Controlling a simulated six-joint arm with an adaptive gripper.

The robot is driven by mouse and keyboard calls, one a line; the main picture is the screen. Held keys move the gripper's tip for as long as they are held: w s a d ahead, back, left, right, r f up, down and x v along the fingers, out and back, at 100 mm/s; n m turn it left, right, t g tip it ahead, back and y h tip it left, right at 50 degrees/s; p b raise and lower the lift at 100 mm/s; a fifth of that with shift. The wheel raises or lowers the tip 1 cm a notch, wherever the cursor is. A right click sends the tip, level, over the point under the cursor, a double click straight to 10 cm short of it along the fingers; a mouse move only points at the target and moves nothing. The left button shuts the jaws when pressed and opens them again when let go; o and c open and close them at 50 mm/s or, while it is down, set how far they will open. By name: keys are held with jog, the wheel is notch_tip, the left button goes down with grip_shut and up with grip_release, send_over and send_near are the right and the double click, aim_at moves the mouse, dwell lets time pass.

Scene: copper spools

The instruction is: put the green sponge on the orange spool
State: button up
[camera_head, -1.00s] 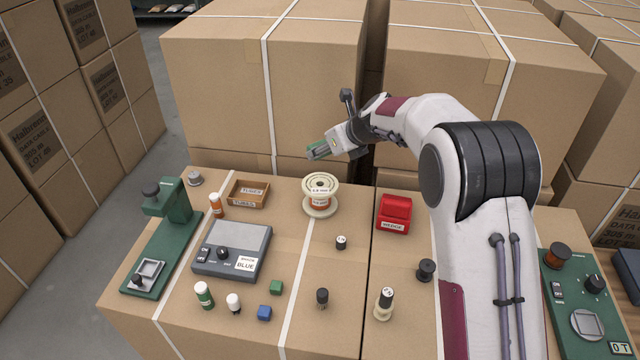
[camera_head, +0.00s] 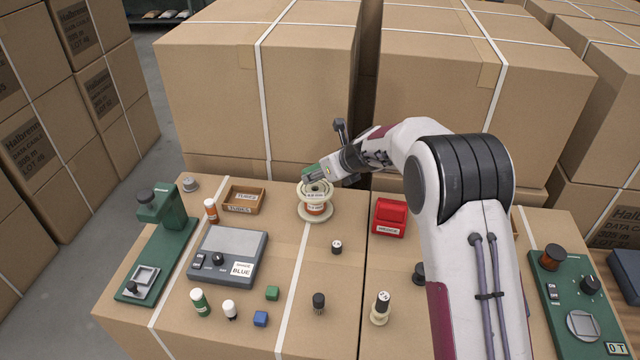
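The orange spool (camera_head: 315,209) stands upright at the back middle of the box top. It has pale cream flanges, an orange winding and a small label on its upper flange. My gripper (camera_head: 320,173) is at the spool's upper back edge, pointing left, and looks shut on the green sponge (camera_head: 309,171). Only a small green part of the sponge shows between the fingers. The sponge overlaps the spool's top flange in the picture; I cannot tell whether it touches it.
A wooden tray (camera_head: 243,199) and an orange-bodied bottle (camera_head: 211,210) stand left of the spool. A red wedge block (camera_head: 390,218) stands to the right. A grey scale (camera_head: 229,256) and several small items are nearer. Tall cartons (camera_head: 260,90) rise behind.

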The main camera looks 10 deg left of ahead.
jog(key=shift+f, duration=1.9)
jog(key=shift+f, duration=0.15)
jog(key=o, duration=0.9)
jog(key=shift+r, duration=0.2)
jog(key=shift+d+r, duration=0.1)
jog(key=shift+r, duration=0.05)
jog(key=v, duration=1.1)
jog(key=shift+s+d+r, duration=0.2)
jog(key=shift+s+r, duration=0.05)
